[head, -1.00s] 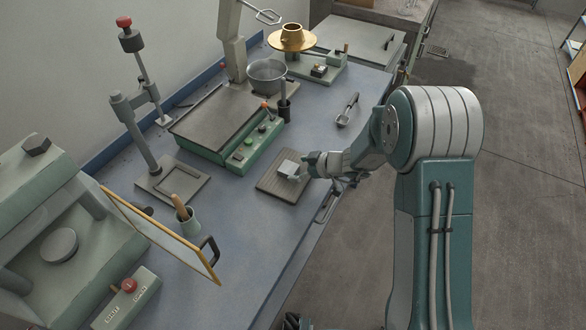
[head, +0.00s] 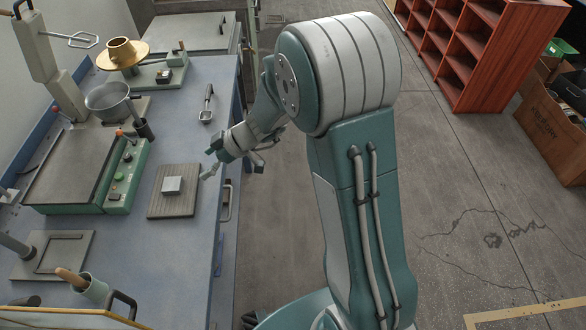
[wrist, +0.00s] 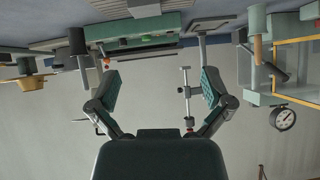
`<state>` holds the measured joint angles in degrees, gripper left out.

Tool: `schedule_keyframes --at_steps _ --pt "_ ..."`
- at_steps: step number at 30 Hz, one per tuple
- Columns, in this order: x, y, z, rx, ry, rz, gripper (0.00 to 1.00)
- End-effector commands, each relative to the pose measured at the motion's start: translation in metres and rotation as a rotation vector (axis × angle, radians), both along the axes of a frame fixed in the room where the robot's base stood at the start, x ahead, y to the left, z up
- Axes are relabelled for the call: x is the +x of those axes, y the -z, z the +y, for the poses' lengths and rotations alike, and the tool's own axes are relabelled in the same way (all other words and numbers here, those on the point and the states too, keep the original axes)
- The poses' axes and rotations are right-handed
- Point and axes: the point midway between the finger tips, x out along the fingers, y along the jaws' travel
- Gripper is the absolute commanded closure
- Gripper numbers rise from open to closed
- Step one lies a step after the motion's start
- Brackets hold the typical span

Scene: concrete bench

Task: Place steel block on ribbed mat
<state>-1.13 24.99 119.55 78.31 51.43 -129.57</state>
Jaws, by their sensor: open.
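The steel block (head: 172,185), a small pale grey block, lies on the ribbed mat (head: 173,207), a flat grey-brown plate near the bench's right edge. The block rests well inside the mat's edges, with nothing holding it. My gripper (head: 232,168) is to the right of the block, apart from it, by the bench's edge. In the wrist view my gripper (wrist: 159,86) has its two fingers spread wide with nothing between them. There the block (wrist: 143,8) shows at the top edge, partly cut off, beyond the fingertips.
A green-fronted device (head: 125,177) with a dark plate stands left of the mat. A ladle (head: 207,104) lies behind it. Bench surface in front of the mat is clear.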

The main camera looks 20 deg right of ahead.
Motion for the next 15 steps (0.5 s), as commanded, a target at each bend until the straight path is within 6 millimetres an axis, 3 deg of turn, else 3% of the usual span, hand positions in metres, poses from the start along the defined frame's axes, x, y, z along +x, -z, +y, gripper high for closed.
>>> schedule_keyframes --at_steps 1,6,15 --pt "-0.010 -0.019 -0.003 -0.013 0.010 0.026 0.00" --pt "-0.052 -0.064 -0.017 -0.091 0.088 0.165 0.00" --pt "-0.127 -0.117 -0.057 -0.260 0.364 0.340 0.00"
